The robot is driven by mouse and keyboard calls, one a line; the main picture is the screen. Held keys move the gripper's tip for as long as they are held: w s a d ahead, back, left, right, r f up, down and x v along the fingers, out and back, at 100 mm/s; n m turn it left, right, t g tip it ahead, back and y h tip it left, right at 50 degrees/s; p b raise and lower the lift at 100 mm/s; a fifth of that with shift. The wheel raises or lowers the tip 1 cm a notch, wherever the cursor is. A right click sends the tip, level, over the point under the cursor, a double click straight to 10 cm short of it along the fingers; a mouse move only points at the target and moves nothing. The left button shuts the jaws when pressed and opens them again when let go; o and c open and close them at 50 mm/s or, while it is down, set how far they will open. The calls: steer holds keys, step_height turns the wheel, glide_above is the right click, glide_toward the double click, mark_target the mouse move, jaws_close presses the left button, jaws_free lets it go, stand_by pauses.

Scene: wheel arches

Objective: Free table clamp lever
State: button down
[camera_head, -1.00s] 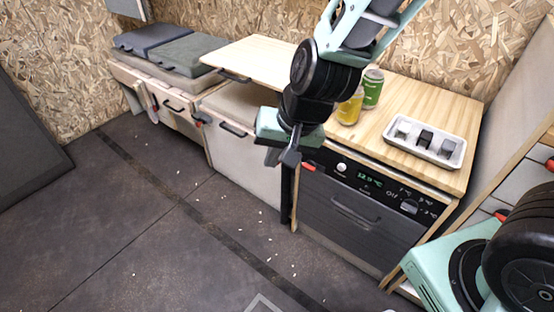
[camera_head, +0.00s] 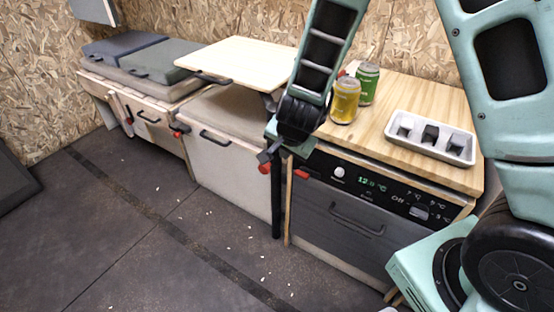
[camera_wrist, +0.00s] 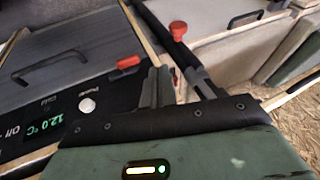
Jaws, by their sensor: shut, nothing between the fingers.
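The light wooden tabletop (camera_head: 240,58) stands on a dark leg (camera_head: 277,205) beside the fridge. A red knob (camera_head: 264,168), apparently the clamp lever's end, shows close to my gripper (camera_head: 270,154) at the upper part of the leg. In the wrist view the red knob (camera_wrist: 178,30) stands out from the black leg (camera_wrist: 165,40). There my gripper (camera_wrist: 160,74) has its grey fingers together and empty, below and left of the knob, with a visible gap to it. The lever's body and the clamp are mostly hidden by my gripper in the head view.
A red catch (camera_head: 301,174) sits on the fridge front (camera_head: 350,205), close to the leg; it also shows in the wrist view (camera_wrist: 129,62). Yellow (camera_head: 345,100) and green (camera_head: 367,82) cans and a white tray (camera_head: 430,138) stand on the counter.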

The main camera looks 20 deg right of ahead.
steer(key=b, duration=0.4)
glide_toward(269, 169)
step_height(269, 169, down, 4)
steer(key=d, duration=0.3)
steer(key=shift+w+a+f, duration=0.3)
steer(key=shift+w+a, duration=0.3)
steer(key=shift+w, duration=0.05)
steer(key=shift+w+a+f, duration=0.35)
steer(key=shift+w+a, duration=0.2)
steer(key=shift+w, duration=0.1)
steer(key=shift+w+f+b, duration=0.1)
steer(key=shift+f+b, duration=0.1)
steer(key=shift+b, duration=0.25)
steer(key=shift+b, duration=0.55)
